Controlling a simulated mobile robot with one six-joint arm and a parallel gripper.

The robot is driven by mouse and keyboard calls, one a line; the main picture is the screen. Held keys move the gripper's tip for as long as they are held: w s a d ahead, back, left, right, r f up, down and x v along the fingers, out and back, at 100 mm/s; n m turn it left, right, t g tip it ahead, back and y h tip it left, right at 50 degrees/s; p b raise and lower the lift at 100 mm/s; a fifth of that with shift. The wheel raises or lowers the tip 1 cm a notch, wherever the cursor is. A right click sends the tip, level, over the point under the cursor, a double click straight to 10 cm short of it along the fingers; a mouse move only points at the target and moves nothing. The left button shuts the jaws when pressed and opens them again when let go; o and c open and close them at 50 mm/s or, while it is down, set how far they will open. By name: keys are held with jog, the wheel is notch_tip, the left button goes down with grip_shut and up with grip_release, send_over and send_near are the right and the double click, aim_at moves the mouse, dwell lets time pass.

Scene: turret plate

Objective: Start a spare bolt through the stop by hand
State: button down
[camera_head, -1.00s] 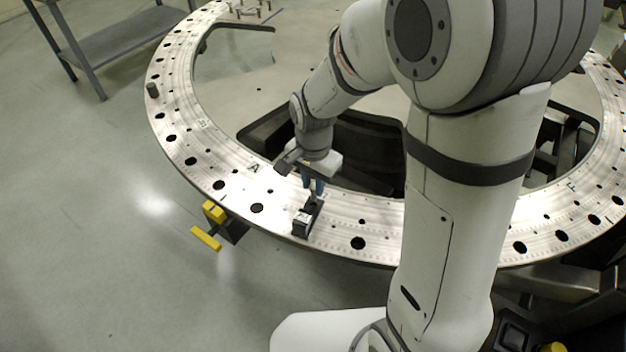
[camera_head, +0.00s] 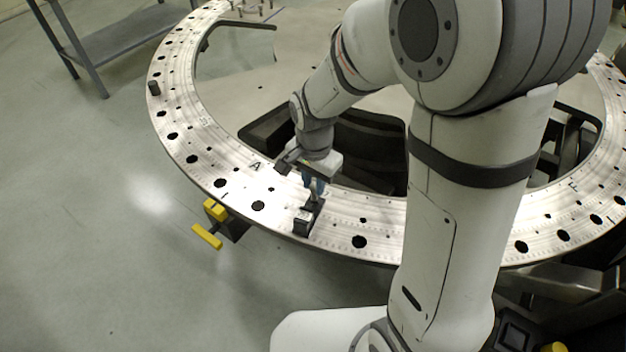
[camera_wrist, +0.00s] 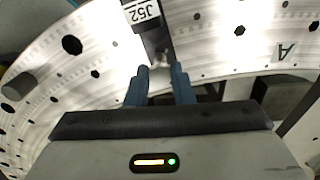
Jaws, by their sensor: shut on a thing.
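The stop (camera_head: 303,223) is a dark block with a white label, lying across the near part of the ring plate. In the wrist view the stop (camera_wrist: 155,38) reads J52 on its label. My gripper (camera_head: 314,190) is over the inner end of the stop, its blue fingers pointing down. In the wrist view my gripper (camera_wrist: 160,72) is shut on a small shiny metal piece, the bolt (camera_wrist: 160,66), right at the stop's end. The fingers hide most of the bolt. I cannot tell whether its tip is inside the stop's hole.
The silver ring plate (camera_head: 190,140) has many dark holes and stamped letters. Several upright metal pins (camera_head: 252,8) stand at the back. A dark cylinder (camera_head: 153,88) stands on the plate's left. A grey shelf (camera_head: 125,38) stands back left.

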aim_at(314, 187)
jog(key=shift+f+b, duration=1.4)
jog(key=shift+f, duration=0.3)
dwell(1.7)
jog(key=shift+f+m, duration=0.1)
jog(key=shift+m, duration=2.2)
jog(key=shift+w+a+m+b, duration=0.1)
jog(key=shift+m+b, duration=0.25)
jog(key=shift+m, duration=1.95)
